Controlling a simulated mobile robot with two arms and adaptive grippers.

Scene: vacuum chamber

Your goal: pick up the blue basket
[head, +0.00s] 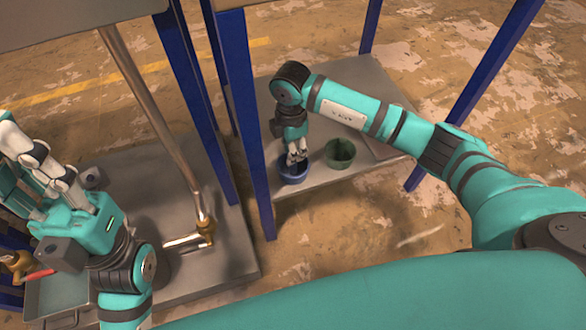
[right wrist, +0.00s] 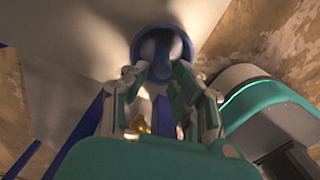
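The blue basket (head: 292,178) is a small round tub on the low metal shelf, left of a green one. My right gripper (head: 297,157) points down at it, with its fingertips at the basket's opening. In the right wrist view the blue basket (right wrist: 161,30) lies just beyond the fingertips of the right gripper (right wrist: 160,73), which stand apart, one on each side of its near part. I cannot tell whether they touch the rim. My left gripper (head: 32,158) is at the far left, away from the basket, with its fingers apart and nothing seen between them.
The green basket (head: 340,153) stands close to the right of the blue one. Blue frame posts (head: 246,120) rise left of the shelf (head: 315,182), and another stands at its right. A metal pipe with a brass fitting (head: 204,232) is on the left platform.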

